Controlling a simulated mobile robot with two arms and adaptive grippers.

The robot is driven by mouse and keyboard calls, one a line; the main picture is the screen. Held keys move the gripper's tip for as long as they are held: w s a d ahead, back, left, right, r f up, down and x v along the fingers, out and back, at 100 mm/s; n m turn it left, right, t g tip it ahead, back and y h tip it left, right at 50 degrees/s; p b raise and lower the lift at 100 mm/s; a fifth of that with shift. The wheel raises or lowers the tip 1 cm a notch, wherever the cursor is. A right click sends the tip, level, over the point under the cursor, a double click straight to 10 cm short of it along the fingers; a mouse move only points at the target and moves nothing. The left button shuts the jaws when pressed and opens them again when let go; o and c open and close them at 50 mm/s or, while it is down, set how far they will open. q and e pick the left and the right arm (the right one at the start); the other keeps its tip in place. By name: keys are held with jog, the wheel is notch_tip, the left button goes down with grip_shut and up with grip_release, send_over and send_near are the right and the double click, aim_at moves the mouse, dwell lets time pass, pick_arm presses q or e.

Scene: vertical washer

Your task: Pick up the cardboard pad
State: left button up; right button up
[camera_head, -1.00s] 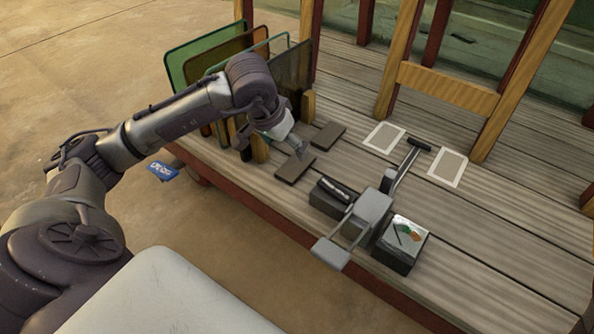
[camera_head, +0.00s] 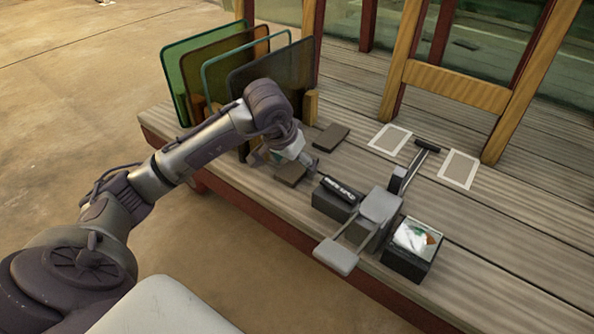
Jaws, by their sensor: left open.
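Two flat dark brown rectangular pads that look like cardboard are on the wooden deck. The nearer pad (camera_head: 290,175) is partly hidden by my left gripper; the farther pad (camera_head: 331,138) lies flat behind it. My left gripper (camera_head: 305,163) is open and low over the nearer pad, at its far edge. I cannot tell whether the fingers touch it. My right gripper is not in view.
Upright coloured glass panels (camera_head: 222,75) stand in a wooden rack to the left. A grey lever device (camera_head: 378,208), a black block (camera_head: 335,199) and a dark box (camera_head: 410,262) stand to the right. Two white-framed rectangles (camera_head: 389,139) (camera_head: 459,169) lie farther back.

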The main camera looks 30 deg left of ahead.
pick_arm(q)
jog(key=c, duration=0.9)
jog(key=shift+r, duration=0.1)
